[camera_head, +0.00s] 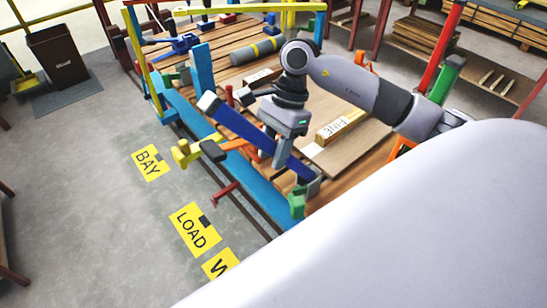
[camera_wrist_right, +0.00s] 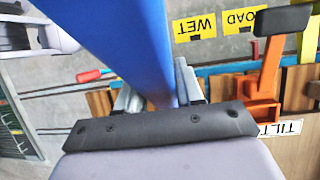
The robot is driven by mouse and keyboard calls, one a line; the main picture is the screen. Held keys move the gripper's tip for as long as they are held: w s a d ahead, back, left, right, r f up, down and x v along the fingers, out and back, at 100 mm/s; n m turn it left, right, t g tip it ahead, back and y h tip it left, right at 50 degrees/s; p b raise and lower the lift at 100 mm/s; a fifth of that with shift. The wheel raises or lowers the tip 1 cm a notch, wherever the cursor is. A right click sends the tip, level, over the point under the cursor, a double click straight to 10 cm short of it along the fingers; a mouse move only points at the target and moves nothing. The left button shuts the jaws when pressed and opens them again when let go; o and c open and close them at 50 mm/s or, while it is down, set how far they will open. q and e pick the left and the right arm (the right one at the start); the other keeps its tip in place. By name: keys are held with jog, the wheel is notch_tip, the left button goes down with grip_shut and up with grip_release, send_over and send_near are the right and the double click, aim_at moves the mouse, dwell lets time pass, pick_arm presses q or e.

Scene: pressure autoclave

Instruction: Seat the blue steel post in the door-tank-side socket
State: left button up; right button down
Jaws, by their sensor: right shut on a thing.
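The blue steel post (camera_head: 240,124) is held by my right gripper (camera_head: 283,150) above the near edge of the wooden bench. It is tilted, its upper end pointing up and left and its lower end near a grey and green fitting (camera_head: 298,200) at the bench's near corner. I cannot tell whether that end touches the fitting, nor which fitting is the door-tank-side socket. In the right wrist view the blue post (camera_wrist_right: 125,40) runs between the two fingers (camera_wrist_right: 160,95), which are shut on it. My left gripper is not in view.
A labelled wooden block (camera_head: 340,126) and a grey cylinder (camera_head: 258,50) lie on the bench. An orange lever (camera_wrist_right: 268,75) shows in the wrist view.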

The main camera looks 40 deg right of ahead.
notch_tip(320, 180, up, 17)
dwell(0.4)
notch_tip(320, 180, down, 20)
jog(key=shift+r, duration=0.25)
jog(key=c, duration=0.7)
grip_release()
jog(key=shift+f, duration=0.15)
jog(key=b+v, duration=0.1)
jog(key=v, duration=0.5)
jog(key=shift+s+d, duration=0.1)
jog(key=shift+d, duration=0.15)
jog(key=shift+d+r, duration=0.15)
jog(key=shift+r, duration=0.35)
